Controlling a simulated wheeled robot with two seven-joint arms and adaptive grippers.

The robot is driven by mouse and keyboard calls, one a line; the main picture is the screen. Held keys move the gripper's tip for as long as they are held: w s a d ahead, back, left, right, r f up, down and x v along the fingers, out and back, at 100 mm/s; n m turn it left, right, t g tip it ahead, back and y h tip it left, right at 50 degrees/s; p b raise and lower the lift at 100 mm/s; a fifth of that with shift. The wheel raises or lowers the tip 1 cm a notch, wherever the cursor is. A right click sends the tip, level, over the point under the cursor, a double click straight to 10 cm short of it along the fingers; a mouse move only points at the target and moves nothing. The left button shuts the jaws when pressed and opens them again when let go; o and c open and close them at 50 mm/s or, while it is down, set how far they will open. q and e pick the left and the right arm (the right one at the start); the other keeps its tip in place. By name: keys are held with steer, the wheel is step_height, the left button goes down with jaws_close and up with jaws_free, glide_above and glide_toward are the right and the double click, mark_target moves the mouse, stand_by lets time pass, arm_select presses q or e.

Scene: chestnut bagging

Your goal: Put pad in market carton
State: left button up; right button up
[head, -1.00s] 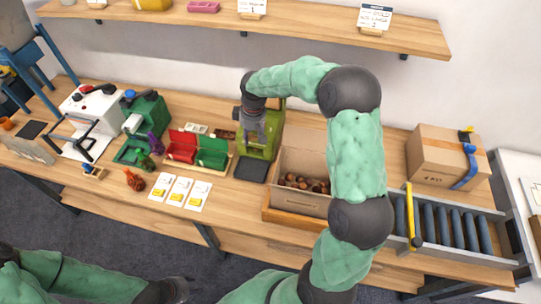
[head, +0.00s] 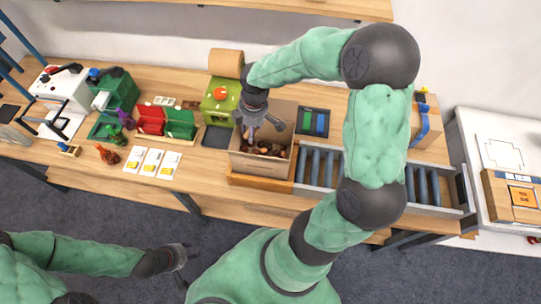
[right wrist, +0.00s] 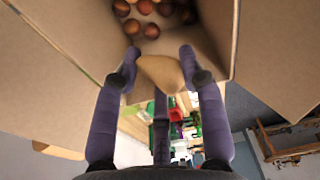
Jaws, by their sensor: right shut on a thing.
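The market carton (head: 262,183) is an open brown box on the table, with several chestnuts (head: 268,148) inside. The chestnuts also show in the right wrist view (right wrist: 150,15). My right gripper (head: 258,130) is over the carton's opening, pointing down into it. In the right wrist view, the right gripper's purple fingers (right wrist: 158,60) are shut on a tan pad (right wrist: 160,73), between the carton walls and above the chestnuts. The pad cannot be made out in the head view. My left gripper (head: 180,264) is open and empty, low in front of the table.
A green machine with a brown roll (head: 226,63) stands behind and left of the carton. A roller conveyor (head: 318,166) lies to the right, partly behind my right arm. Red and green bins (head: 180,124) and white cards (head: 152,160) are to the left.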

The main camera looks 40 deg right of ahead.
steer(key=f, duration=0.3)
steer(key=shift+d+b, duration=0.4)
steer(key=shift+s+d+f+n, duration=0.1)
steer(key=shift+s+f+n, duration=0.1)
steer(key=shift+f+n, duration=0.1)
steer(key=b, duration=0.1)
glide_above(256, 150)
steer(key=s+a, duration=0.1)
steer(key=s, duration=0.1)
step_height(256, 150, down, 6)
steer(key=shift+a+r, duration=0.1)
steer(key=shift+r, duration=0.05)
steer(key=shift+f+b, duration=0.5)
steer(key=shift+f, duration=1.35)
arm_select(q)
steer(key=x, duration=0.3)
steer(key=shift+w+f, duration=0.2)
steer(key=shift+f, duration=0.1)
arm_select(e)
steer(key=shift+f, duration=0.15)
steer(key=o, duration=0.7)
arm_select(q)
steer(key=shift+f, duration=0.1)
arm_select(e)
steer(key=shift+o, duration=0.2)
